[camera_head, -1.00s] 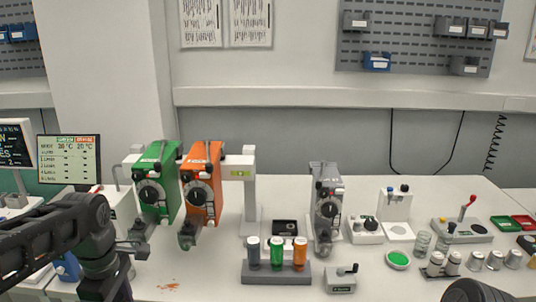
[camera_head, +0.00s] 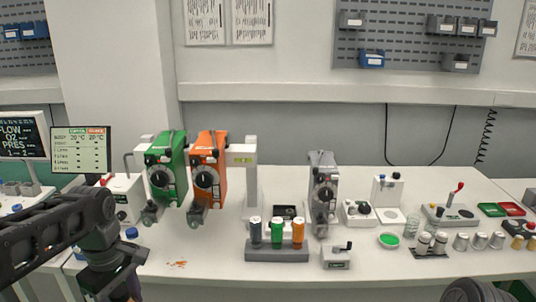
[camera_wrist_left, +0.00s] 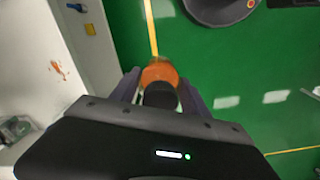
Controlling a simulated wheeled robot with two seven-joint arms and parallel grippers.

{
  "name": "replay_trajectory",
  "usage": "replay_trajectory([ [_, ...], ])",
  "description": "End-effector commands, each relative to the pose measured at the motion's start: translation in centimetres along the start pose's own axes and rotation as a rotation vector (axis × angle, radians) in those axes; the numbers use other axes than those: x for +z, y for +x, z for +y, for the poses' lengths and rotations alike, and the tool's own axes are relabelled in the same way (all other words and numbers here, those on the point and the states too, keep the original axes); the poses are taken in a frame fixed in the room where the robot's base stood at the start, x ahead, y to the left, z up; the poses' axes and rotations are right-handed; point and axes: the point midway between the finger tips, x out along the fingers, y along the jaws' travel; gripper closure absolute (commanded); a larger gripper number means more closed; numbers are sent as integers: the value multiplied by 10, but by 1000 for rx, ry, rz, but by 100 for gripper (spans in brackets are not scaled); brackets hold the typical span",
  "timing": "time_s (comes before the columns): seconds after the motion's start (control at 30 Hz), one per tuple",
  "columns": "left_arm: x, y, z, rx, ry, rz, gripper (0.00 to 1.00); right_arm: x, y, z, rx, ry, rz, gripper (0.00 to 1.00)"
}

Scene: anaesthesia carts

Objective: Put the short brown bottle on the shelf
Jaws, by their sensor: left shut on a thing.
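My left gripper (camera_wrist_left: 160,88) is shut on a small brown-orange bottle (camera_wrist_left: 160,72) with a dark cap, seen from above in the left wrist view. The bottle is over the green floor, beside the white table's front side. In the head view the left arm comes in from the left, and the gripper is at the bottom edge, mostly cut off. I cannot tell which surface is the shelf; a long pale ledge (camera_head: 300,93) runs along the back wall.
The white table (camera_head: 210,275) carries green (camera_head: 168,170) and orange (camera_head: 208,170) vaporizers, a grey one (camera_head: 322,190), a rack of three vials (camera_head: 277,252) and several silver-topped jars (camera_head: 461,242). An orange spill (camera_head: 177,264) lies near the front. The table's front left is mostly bare.

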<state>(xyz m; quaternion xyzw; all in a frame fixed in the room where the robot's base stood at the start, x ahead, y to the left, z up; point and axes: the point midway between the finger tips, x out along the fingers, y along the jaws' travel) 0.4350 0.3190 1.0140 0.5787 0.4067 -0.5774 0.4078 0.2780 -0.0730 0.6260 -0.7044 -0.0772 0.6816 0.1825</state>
Motion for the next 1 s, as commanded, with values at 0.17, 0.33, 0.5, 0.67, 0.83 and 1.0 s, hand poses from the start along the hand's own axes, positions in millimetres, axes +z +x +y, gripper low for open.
replay_trajectory([
  [0.17, 3, 1, 20, -2, 247, 0, 89, 0, 0, 0, 0, 0, 0, 64],
  [0.33, 14, 14, 56, -5, 622, -2, 89, 0, 0, 0, 0, 0, 0, 64],
  [0.5, 41, 45, 100, -6, 1031, -5, 89, 0, 0, 0, 0, 0, 0, 64],
  [0.67, 67, 80, 124, -3, 1200, -4, 89, 0, 0, 0, 0, 0, 0, 64],
  [0.83, 82, 103, 126, -1, 1226, -1, 89, 0, 0, 0, 0, 0, 0, 64],
  [1.0, 84, 107, 126, 0, 1230, 0, 89, 0, 0, 0, 0, 0, 0, 64],
])
